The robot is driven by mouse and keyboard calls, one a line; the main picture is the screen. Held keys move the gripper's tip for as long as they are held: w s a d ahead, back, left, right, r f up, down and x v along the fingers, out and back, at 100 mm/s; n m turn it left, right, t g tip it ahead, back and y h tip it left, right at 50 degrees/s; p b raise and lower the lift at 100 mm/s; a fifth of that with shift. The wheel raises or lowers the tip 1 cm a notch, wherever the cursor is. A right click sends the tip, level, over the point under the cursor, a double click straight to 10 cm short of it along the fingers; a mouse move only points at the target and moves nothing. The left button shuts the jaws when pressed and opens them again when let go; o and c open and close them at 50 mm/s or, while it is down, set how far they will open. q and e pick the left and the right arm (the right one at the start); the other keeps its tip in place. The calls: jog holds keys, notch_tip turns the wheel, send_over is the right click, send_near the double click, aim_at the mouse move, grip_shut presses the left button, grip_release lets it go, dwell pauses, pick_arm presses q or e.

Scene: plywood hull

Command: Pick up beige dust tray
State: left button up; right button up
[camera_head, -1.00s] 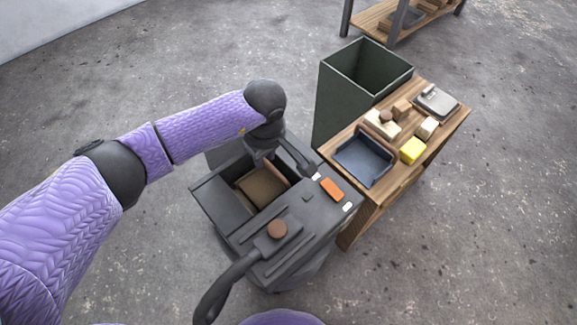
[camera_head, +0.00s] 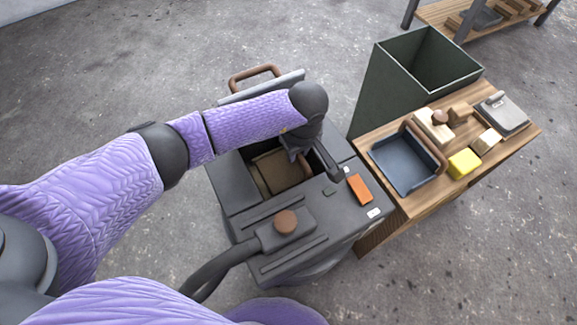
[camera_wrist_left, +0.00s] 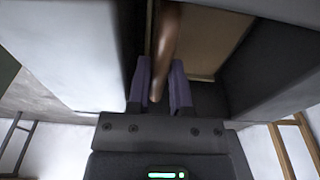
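The beige dust tray (camera_head: 280,174) sits in the open well of a dark grey machine (camera_head: 240,190); my left wrist and the well walls partly hide it. In the left wrist view its beige inside (camera_wrist_left: 205,40) shows beside a brown handle bar (camera_wrist_left: 167,45). My left gripper (camera_head: 297,155) reaches down into the well at the tray's edge. My right gripper is not in view.
A raised panel with a brown handle (camera_head: 255,74) stands behind the well. Right of the machine, a wooden table (camera_head: 510,146) holds a blue tray (camera_head: 405,163), a yellow block (camera_head: 463,163) and wooden pieces. A dark green bin (camera_head: 382,90) stands behind it.

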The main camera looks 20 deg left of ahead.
pick_arm(q)
grip_shut()
dwell(1.2)
